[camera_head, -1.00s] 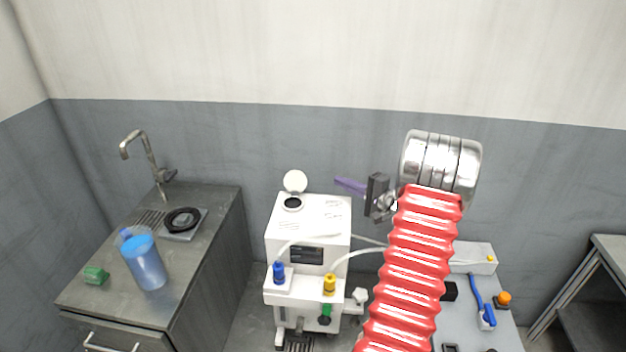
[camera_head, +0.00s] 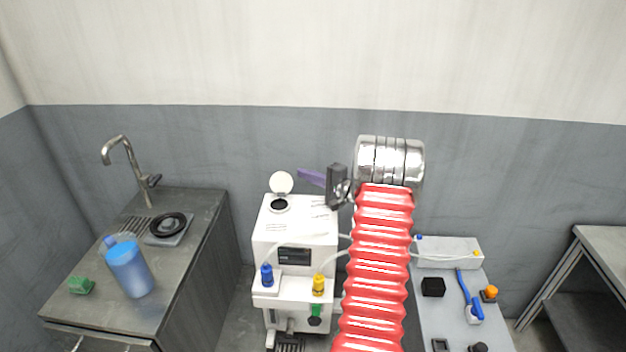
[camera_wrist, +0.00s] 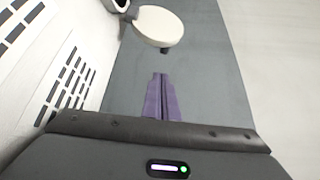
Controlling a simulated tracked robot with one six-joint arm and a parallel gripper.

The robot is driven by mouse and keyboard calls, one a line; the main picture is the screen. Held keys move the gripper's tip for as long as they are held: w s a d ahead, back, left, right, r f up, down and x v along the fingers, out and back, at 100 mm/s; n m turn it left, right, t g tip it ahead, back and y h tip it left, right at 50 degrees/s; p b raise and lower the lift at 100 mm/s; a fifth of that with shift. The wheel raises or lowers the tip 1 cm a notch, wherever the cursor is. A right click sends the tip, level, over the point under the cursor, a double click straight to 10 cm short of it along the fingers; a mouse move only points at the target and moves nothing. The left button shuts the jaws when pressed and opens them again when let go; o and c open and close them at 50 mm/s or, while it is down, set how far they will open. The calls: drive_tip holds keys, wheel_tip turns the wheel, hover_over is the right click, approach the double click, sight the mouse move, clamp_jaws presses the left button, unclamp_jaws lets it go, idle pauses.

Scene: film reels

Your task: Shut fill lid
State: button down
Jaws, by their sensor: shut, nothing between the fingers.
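The white round fill lid (camera_head: 281,182) stands open, tilted up behind the dark fill opening (camera_head: 279,205) on top of the white machine (camera_head: 290,229). In the wrist view the lid (camera_wrist: 158,26) is at the top middle, with part of the opening (camera_wrist: 118,4) at its left. My gripper (camera_head: 302,174) has purple fingers, shut and empty. It is to the right of the lid and apart from it, above the back of the machine's top. In the wrist view the shut fingers (camera_wrist: 161,80) point towards the lid.
A counter (camera_head: 190,255) with a tap (camera_head: 130,158), a blue jug (camera_head: 131,270) and a green block (camera_head: 82,286) stands at the left. A grey table (camera_head: 440,318) with small tools is at the right. The wall is close behind the machine.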

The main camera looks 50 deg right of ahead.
sight(282, 182)
drive_tip(key=shift+s+a+r, duration=0.15)
drive_tip(key=shift+s+a, duration=0.05)
drive_tip(key=shift+a, duration=0.75)
drive_tip(key=shift+s+a+r, duration=0.15)
drive_tip(key=shift+s+a, duration=0.05)
drive_tip(key=shift+a, duration=0.75)
